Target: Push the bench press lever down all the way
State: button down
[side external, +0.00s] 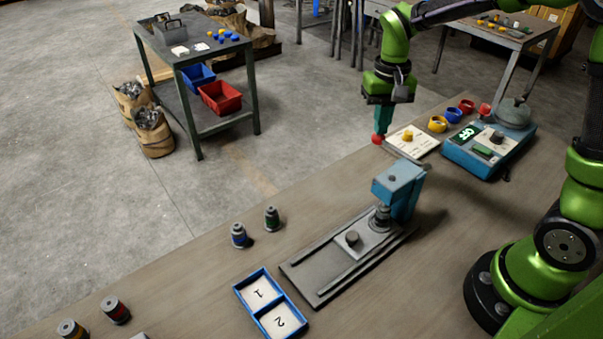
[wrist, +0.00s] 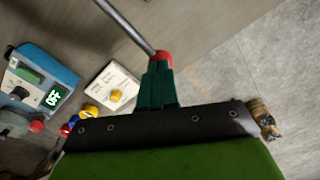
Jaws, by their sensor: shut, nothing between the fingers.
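The bench press (side external: 398,182) has a blue head on a grey slotted base, with a small dark round part on its plate. Its grey metal lever (side external: 405,156) sticks out toward the back left and ends in a red knob (side external: 376,139). In the wrist view the lever (wrist: 125,25) runs from the top edge to the red knob (wrist: 164,56). My gripper (side external: 381,131) is shut and empty, pointing down with its dark green fingertips right at the knob. They overlap the knob in both views; I cannot tell whether they touch it.
A blue-edged tray (side external: 266,272) marked 1 and 2 lies left of the press, near several spools (side external: 239,236).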

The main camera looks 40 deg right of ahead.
jog(key=shift+f, duration=1.55)
dwell(0.4)
notch_tip(320, 180, up, 11)
jog(key=shift+r, duration=0.15)
dwell(1.1)
